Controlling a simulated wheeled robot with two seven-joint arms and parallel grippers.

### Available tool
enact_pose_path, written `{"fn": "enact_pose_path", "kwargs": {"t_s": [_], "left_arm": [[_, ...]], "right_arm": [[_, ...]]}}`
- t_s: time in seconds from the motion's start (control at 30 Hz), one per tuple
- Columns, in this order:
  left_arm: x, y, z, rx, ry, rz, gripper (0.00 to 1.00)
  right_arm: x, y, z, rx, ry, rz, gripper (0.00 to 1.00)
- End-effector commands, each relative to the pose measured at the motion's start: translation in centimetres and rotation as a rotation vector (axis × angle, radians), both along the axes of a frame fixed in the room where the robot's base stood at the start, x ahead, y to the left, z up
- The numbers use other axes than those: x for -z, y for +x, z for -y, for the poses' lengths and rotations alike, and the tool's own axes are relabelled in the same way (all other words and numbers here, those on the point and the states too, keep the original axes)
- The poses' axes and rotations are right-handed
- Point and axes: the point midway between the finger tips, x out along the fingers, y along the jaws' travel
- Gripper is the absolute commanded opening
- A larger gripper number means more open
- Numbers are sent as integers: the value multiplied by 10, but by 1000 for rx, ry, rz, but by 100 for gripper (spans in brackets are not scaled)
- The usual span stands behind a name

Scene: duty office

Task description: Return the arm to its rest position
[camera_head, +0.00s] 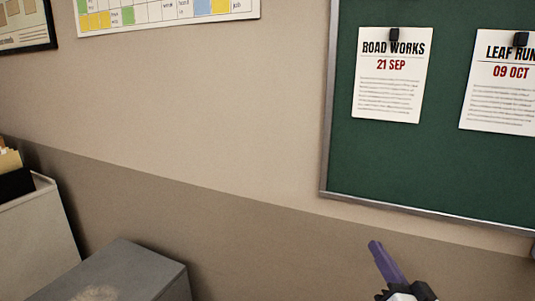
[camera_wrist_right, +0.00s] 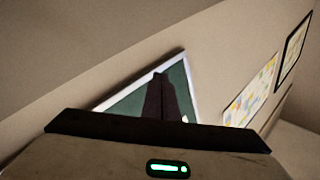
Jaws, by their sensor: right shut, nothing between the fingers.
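My right gripper (camera_head: 377,248) shows at the bottom of the head view, right of the middle. Its purple finger part points up and to the left, below the green notice board (camera_head: 425,170), with beige wall behind it. In the right wrist view the dark fingers (camera_wrist_right: 160,80) are together, with nothing held between them. The notice board also shows behind them in that view (camera_wrist_right: 125,103). My left gripper is in neither view.
The board carries a "ROAD WORKS 21 SEP" notice (camera_head: 388,100) and a "LEAF RUN 09 OCT" notice (camera_head: 498,105), each under a black clip. A grey cabinet (camera_head: 135,270) and a light bin with folders (camera_head: 35,225) stand at lower left. A colourful chart (camera_head: 160,14) hangs above.

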Motion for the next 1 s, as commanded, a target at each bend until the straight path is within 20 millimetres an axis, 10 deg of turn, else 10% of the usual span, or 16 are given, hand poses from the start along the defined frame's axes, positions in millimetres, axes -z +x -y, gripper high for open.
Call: {"fn": "enact_pose_path", "kwargs": {"t_s": [0.2,0.5,0.7,1.0], "left_arm": [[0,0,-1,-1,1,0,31],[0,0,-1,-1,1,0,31],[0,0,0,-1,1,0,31],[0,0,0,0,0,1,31]], "right_arm": [[150,-84,-36,-41,-206,-325,0],[286,-239,-72,-172,-460,-699,0],[318,-299,-82,-237,-542,-818,0],[322,-308,-84,-247,-558,-834,0]]}}
